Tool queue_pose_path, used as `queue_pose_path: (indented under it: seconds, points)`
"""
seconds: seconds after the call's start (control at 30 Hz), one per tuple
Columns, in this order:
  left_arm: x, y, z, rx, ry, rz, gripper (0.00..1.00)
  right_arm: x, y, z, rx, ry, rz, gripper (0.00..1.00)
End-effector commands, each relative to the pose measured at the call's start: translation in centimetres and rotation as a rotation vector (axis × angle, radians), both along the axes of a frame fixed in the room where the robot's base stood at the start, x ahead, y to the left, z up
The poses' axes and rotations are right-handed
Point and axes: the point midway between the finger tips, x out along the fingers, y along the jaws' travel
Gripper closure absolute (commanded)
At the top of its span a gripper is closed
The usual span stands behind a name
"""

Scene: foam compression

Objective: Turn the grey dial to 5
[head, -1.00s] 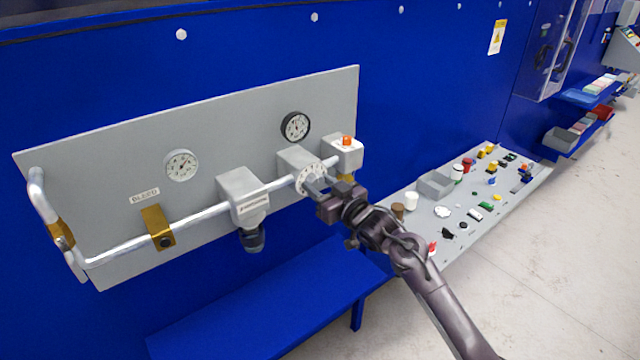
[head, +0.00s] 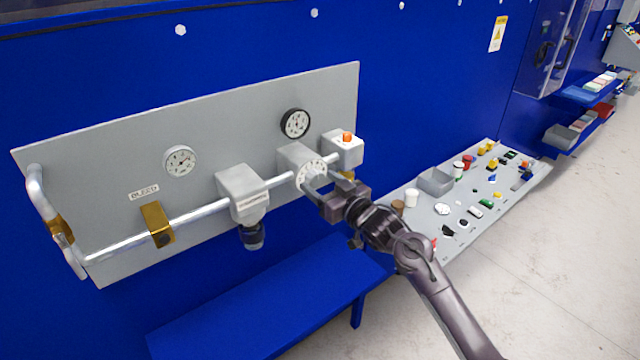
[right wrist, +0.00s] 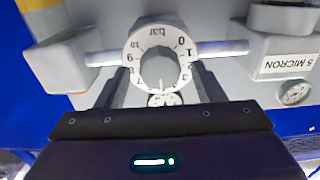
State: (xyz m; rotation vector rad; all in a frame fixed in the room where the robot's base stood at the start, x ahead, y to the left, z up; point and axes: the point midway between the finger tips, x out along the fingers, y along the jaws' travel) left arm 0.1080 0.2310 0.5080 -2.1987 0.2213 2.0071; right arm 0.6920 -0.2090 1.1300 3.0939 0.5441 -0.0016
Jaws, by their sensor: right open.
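The grey dial (head: 311,174) sits on a block on the pipe of the grey wall panel, with a white numbered ring around it. In the right wrist view the ring (right wrist: 138,40) shows "bar" at the top, 0 and 1 on the right, and 10 and 9 on the left. The lower numbers are small, and I cannot tell the setting. My right gripper (head: 325,187) is open at the dial. In the right wrist view its fingers (right wrist: 160,84) stand apart at either side of the dial, not closed on it. My left gripper is not in view.
The grey panel (head: 100,165) carries a black-rimmed gauge (head: 295,123), a white gauge (head: 179,160), a filter block (head: 240,190) and a block with an orange button (head: 346,137). A blue bench (head: 270,300) stands below. A board of small parts (head: 470,200) lies to the right.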

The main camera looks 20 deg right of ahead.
Motion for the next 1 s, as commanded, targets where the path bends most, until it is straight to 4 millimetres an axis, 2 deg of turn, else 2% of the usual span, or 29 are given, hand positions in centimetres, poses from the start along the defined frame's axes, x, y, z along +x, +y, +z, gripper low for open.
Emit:
queue_pose_path:
  seconds: [0.2,0.4,0.9,1.0]
  points:
    - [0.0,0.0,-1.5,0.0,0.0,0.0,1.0,-3.5,-1.2,-0.5,-0.002,0.002,0.0,0.38]
    - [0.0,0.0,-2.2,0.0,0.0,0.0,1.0,-5.9,-2.1,-0.3,-0.001,0.002,0.0,0.38]
    - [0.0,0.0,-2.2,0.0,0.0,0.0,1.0,-6.3,-2.3,-0.1,0.001,0.001,0.001,0.38]
    - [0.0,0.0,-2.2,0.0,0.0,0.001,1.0,-6.3,-2.4,-0.8,0.001,0.012,-0.004,0.38]
